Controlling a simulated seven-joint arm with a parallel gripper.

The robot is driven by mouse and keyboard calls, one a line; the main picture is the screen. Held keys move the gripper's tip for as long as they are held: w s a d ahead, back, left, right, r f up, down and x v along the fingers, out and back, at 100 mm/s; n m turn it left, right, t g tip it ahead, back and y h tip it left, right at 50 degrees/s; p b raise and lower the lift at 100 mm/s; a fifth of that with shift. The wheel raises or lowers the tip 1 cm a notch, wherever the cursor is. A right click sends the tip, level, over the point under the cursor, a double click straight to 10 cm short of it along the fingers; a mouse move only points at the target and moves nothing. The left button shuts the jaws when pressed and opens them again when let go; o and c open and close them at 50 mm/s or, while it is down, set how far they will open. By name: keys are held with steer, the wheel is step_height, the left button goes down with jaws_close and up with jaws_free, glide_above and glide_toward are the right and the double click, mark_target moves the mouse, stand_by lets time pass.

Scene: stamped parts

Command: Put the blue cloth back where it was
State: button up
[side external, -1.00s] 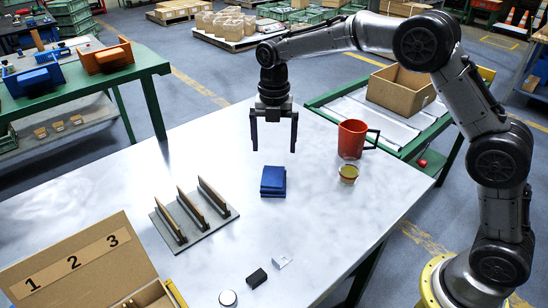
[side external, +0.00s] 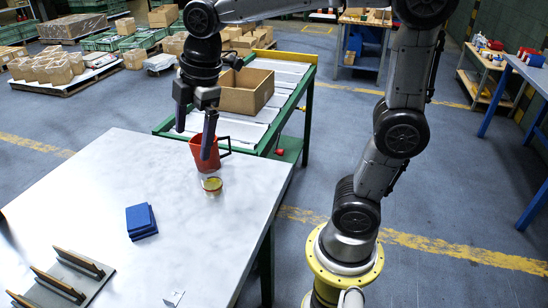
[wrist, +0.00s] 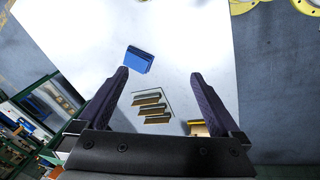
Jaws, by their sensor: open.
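The blue cloth (side external: 141,221) lies folded in a small stack on the white table, left of the glass and behind the slotted rack. It also shows in the wrist view (wrist: 138,60), well ahead of the fingers. My gripper (side external: 193,146) is open with nothing between its fingers, pointing down at the table's far right part. In the side view its fingers overlap the red mug (side external: 196,152); I cannot tell how near they are to it.
A glass with amber liquid (side external: 212,186) stands beside the mug. The rack (side external: 62,280) with upright dividers is at the front left, and a small white tag (side external: 173,297) is near the front. A cardboard box (side external: 246,92) sits on the green-framed bench behind.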

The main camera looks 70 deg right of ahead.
steer(key=s+d+f+m+t, duration=0.1)
steer(key=s+f+m, duration=0.1)
steer(key=s+m, duration=0.4)
steer(key=s+d+f+m+t, duration=0.1)
steer(key=s+m, duration=0.5)
steer(key=s, duration=0.4)
steer(key=shift+f+m+t, duration=0.3)
steer(key=shift+f, duration=0.1)
